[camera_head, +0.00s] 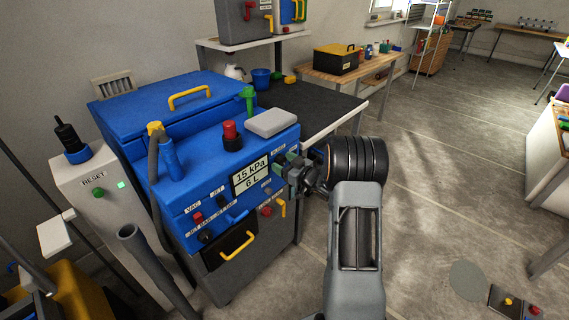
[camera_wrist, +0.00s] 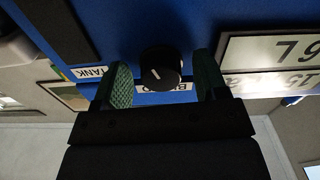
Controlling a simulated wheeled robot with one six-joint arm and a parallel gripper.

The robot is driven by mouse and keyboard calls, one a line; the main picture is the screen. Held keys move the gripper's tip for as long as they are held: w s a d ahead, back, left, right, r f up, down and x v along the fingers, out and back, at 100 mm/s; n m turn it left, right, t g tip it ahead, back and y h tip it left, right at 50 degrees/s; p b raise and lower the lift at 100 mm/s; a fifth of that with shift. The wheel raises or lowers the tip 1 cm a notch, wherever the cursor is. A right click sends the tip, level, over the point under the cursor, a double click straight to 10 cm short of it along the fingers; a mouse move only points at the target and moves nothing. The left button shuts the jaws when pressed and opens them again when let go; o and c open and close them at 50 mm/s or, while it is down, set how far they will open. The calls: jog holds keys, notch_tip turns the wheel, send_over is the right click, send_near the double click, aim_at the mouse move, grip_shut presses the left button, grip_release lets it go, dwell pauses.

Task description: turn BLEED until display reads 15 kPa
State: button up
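In the wrist view the display (camera_wrist: 270,48) appears upside down at the right. The BLEED knob (camera_wrist: 161,68) is a round black knob with a white pointer mark. Its label (camera_wrist: 172,88) is partly covered by the knob. My gripper (camera_wrist: 163,80) is open, with one green-padded finger on each side of the knob and a visible gap on both sides. In the head view my gripper (camera_head: 291,165) is at the panel right of the display and hides the knob.
A red button (camera_head: 230,130) and a grey box (camera_head: 271,123) sit on top of the machine. A RESET post (camera_head: 97,190) stands at its left. A yellow-handled drawer (camera_head: 230,250) and small controls lie below the display.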

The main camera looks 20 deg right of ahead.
jog(key=p+v, duration=0.1)
jog(key=v, duration=1.2)
jog(key=shift+s, duration=0.4)
jog(key=shift+d, duration=0.15)
